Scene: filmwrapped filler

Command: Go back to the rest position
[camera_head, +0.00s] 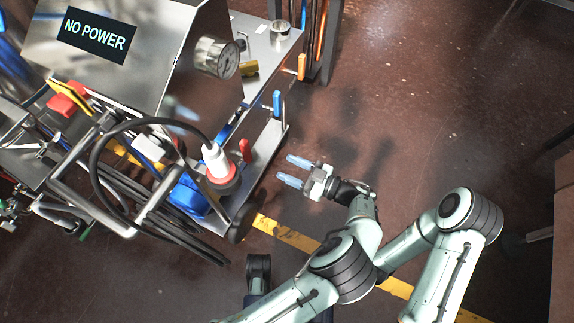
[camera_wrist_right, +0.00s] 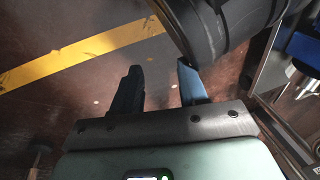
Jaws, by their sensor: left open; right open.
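A yellow floor line (camera_head: 285,234) runs below. Open floor lies upper right.

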